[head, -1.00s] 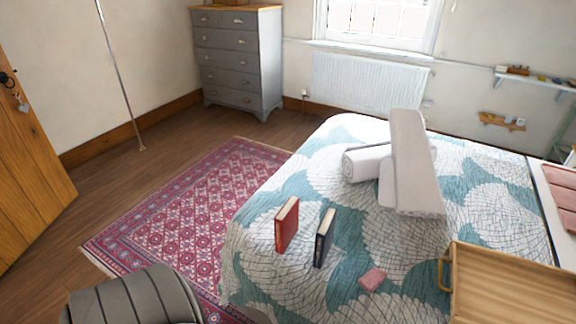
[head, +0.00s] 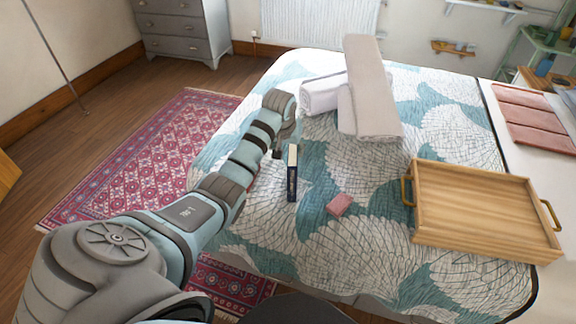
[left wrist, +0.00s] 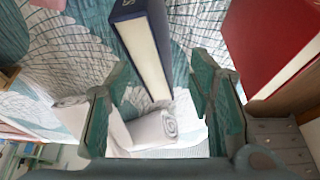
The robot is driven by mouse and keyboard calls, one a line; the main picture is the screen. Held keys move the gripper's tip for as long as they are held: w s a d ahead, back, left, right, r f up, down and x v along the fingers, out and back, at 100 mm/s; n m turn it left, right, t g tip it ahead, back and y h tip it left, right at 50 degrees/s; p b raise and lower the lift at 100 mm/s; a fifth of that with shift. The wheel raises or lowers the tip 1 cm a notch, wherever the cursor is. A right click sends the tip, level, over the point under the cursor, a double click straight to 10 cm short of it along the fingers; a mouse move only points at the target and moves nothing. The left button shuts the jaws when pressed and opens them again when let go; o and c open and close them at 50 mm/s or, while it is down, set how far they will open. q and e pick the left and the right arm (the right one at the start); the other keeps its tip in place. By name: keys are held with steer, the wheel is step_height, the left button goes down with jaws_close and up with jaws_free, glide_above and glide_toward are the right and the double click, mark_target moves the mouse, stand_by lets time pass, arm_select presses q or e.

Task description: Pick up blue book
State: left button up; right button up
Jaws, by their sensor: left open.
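The blue book (head: 292,182) stands upright on the bed, its dark cover and pale page edge showing. In the left wrist view the blue book (left wrist: 147,45) lines up with the gap between my fingers. My left gripper (head: 284,147) is open and empty, close beside the book on its far side. I cannot tell whether its fingers straddle the book. The red book (left wrist: 268,38) shows at the right of the left wrist view, and my left arm hides it in the head view. My right gripper is out of view.
A small pink item (head: 339,205) lies right of the blue book. A wooden tray (head: 475,245) lies farther right on the patterned bed (head: 385,283). Rolled and folded white towels (head: 371,105) lie behind. The quilt in front of the books is clear.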

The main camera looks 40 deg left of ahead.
arm_select(q)
steer(key=b+x, duration=0.2)
steer(key=x, duration=0.4)
steer(key=shift+w+a+f+b, duration=0.1)
steer(key=shift+a+f+b, duration=0.15)
steer(key=shift+f+b, duration=0.1)
steer(key=shift+w, duration=0.1)
steer(key=shift+c, duration=0.2)
jaws_close()
